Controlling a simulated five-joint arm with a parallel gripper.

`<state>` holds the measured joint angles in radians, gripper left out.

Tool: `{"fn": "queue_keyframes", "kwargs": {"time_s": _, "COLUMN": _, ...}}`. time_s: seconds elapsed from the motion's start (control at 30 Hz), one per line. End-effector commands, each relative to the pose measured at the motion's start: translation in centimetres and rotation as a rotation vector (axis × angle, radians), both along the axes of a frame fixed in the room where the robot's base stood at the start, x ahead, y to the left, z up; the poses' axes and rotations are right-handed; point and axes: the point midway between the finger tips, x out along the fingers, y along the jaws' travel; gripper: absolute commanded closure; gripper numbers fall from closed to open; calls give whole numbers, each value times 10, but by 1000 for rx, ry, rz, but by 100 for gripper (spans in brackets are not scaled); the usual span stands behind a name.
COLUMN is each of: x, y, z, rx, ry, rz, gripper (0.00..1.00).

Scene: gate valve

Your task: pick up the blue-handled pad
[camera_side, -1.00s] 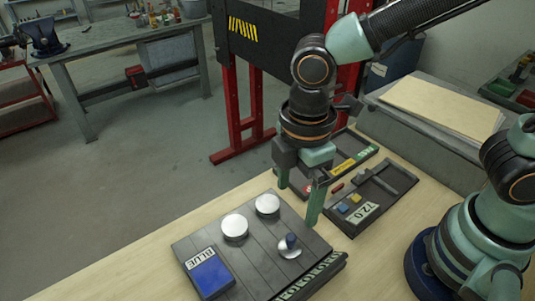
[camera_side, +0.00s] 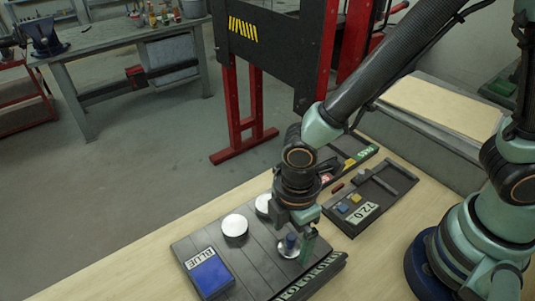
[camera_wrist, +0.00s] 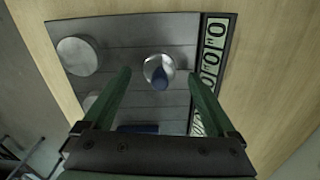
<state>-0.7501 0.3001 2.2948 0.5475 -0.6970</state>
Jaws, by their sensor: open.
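The blue-handled pad is a small silver disc with a dark blue knob (camera_side: 289,243), on the right part of the dark grey board (camera_side: 190,246). In the wrist view the pad (camera_wrist: 157,66) shows between my two green fingertips, a little past them. My gripper (camera_side: 294,247) points down over the pad; it also shows in the wrist view (camera_wrist: 160,76). The jaws are open and hold nothing. One finger stands just right of the knob in the side view; the other is mostly hidden. I cannot tell how far the tips are above the board.
Two plain white-silver discs (camera_side: 235,225) sit on the board; my gripper partly covers the one nearer it. A blue block labelled BLUE (camera_side: 208,272) lies at the board's front left. Bare wooden table (camera_side: 125,255) lies left.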

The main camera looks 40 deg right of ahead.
Motion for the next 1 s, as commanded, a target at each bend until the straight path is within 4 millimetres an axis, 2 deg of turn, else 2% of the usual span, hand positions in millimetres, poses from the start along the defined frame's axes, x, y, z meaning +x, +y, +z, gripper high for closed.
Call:
{"fn": "queue_keyframes", "kwargs": {"time_s": 0.17, "x": 0, "y": 0, "z": -14, "rx": -1, "ry": 1, "rz": 0, "gripper": 8}}
{"fn": "queue_keyframes", "kwargs": {"time_s": 0.43, "x": 0, "y": 0, "z": -15, "rx": 1, "ry": -1, "rz": 0, "gripper": 8}}
{"fn": "queue_keyframes", "kwargs": {"time_s": 0.47, "x": 0, "y": 0, "z": -15, "rx": 1, "ry": -1, "rz": 0, "gripper": 16}}
{"fn": "queue_keyframes", "kwargs": {"time_s": 0.5, "x": 0, "y": 0, "z": -15, "rx": 1, "ry": -1, "rz": 0, "gripper": 31}}
{"fn": "queue_keyframes", "kwargs": {"time_s": 0.63, "x": 0, "y": 0, "z": -15, "rx": 1, "ry": -1, "rz": 0, "gripper": 81}}
{"fn": "queue_keyframes", "kwargs": {"time_s": 0.7, "x": 0, "y": 0, "z": -15, "rx": 1, "ry": -1, "rz": 0, "gripper": 100}}
{"fn": "queue_keyframes", "kwargs": {"time_s": 1.0, "x": 1, "y": 0, "z": -14, "rx": 2, "ry": -2, "rz": 0, "gripper": 100}}
